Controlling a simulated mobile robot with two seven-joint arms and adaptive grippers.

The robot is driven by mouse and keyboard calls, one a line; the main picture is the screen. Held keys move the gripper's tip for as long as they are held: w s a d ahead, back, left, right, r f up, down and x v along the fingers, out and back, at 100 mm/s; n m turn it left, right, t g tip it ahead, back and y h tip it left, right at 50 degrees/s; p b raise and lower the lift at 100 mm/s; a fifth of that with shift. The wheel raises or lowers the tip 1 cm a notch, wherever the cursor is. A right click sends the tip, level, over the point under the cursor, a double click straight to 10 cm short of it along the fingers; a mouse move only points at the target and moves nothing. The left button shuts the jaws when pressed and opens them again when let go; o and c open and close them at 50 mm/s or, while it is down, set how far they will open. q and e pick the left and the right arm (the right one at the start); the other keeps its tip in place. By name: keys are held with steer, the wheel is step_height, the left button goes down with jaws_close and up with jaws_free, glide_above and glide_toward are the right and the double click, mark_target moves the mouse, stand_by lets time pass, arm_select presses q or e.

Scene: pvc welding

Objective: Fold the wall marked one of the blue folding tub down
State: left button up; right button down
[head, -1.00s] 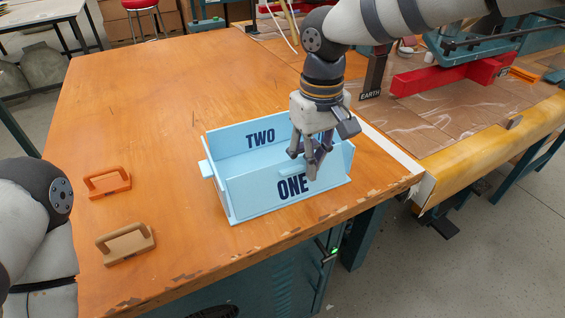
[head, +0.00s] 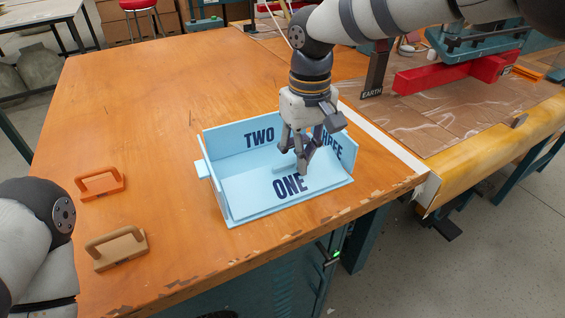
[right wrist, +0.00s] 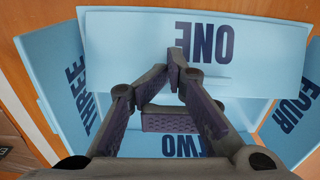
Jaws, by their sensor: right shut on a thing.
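The light blue folding tub (head: 206,171) stands on the wooden table. Its wall marked ONE (head: 254,190) faces the table's front edge and leans inward over the tub's floor. Walls TWO (head: 228,142) and THREE (head: 343,150) stand upright. In the right wrist view I see wall ONE (right wrist: 130,55), THREE (right wrist: 55,60), FOUR (right wrist: 300,110) and part of TWO (right wrist: 190,148). My right gripper (head: 303,170) comes from above and is shut on the upper edge of wall ONE, near its middle. The fingers (right wrist: 177,68) hide part of that edge. My left gripper is out of view.
An orange handle-shaped block (head: 101,184) and a tan one (head: 117,248) lie on the table (head: 150,120), left of the tub. A red metal beam (head: 450,78) and an EARTH post (head: 374,75) stand on the bench at right. The table behind the tub is clear.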

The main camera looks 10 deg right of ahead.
steer(key=shift+w+a+f, duration=0.1)
steer(key=shift+w+f, duration=0.1)
steer(key=shift+f, duration=0.1)
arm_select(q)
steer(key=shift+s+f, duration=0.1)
arm_select(e)
steer(key=shift+f, duration=0.65)
steer(key=shift+r+p, duration=0.8)
steer(key=shift+r, duration=1.9)
arm_select(q)
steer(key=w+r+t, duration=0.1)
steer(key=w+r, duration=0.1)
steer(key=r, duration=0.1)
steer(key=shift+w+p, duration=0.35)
steer(key=shift+p, duration=0.05)
arm_select(e)
step_height(320, 180, up, 5)
steer(key=shift+f, duration=0.15)
steer(key=shift+f, duration=0.1)
